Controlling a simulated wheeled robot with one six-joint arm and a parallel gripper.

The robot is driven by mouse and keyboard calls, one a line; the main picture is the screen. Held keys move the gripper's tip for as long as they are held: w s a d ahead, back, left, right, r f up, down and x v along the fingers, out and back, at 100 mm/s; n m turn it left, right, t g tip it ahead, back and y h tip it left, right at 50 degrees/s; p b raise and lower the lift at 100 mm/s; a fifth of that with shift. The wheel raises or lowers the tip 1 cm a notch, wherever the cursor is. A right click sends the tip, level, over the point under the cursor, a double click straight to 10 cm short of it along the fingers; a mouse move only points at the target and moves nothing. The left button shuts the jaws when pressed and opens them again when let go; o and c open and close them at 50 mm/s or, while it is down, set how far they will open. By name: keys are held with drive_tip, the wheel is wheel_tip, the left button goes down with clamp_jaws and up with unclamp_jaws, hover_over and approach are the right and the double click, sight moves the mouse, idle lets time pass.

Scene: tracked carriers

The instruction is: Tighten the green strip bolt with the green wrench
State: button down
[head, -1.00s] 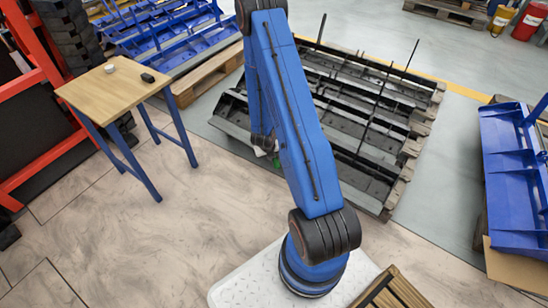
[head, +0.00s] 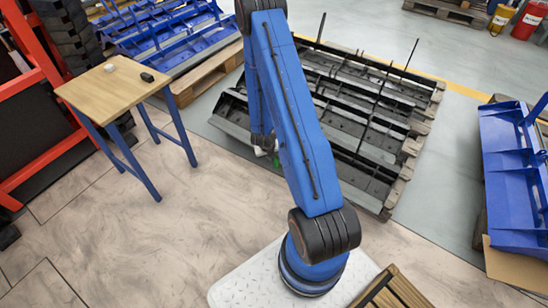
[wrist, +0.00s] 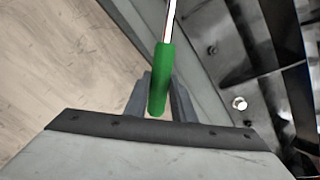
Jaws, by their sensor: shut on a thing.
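The green wrench shows in the wrist view, with its green handle (wrist: 161,80) between the two grey fingers of my gripper (wrist: 158,98). Its silver shaft runs up and out of the top of that view, so the wrench's head is hidden. In the head view my gripper (head: 262,149) is mostly behind my arm, at the near left side of the black metal frame, with a bit of green (head: 276,159) beside it. A pale bolt head (wrist: 239,103) and a smaller dark bolt (wrist: 212,50) sit on the frame. I cannot tell which bolt is the green strip one.
The black frame (head: 375,185) lies on a wooden pallet (head: 412,146). A small table (head: 105,90) with a white item (head: 109,68) and a black item (head: 147,77) stands at the left. Blue metal parts (head: 512,175) stand at the right. The floor between table and frame is clear.

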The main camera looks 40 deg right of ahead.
drive_tip(key=shift+w+a+f+m, duration=0.15)
drive_tip(key=shift+w+a+m, duration=0.25)
drive_tip(key=shift+a+m, duration=0.2)
drive_tip(key=shift+a, duration=0.1)
drive_tip(key=shift+w+a+f+m, duration=0.15)
drive_tip(key=shift+w+a+m, duration=0.25)
drive_tip(key=shift+a+m, duration=0.2)
idle(0.4)
drive_tip(key=shift+w+a+f+m, duration=0.15)
drive_tip(key=shift+w+a+m, duration=0.35)
drive_tip(key=shift+m, duration=0.1)
drive_tip(key=shift+w+a, duration=0.1)
drive_tip(key=shift+w+a+f+m, duration=0.1)
drive_tip(key=shift+w+a+m, duration=0.4)
drive_tip(key=shift+m, duration=0.1)
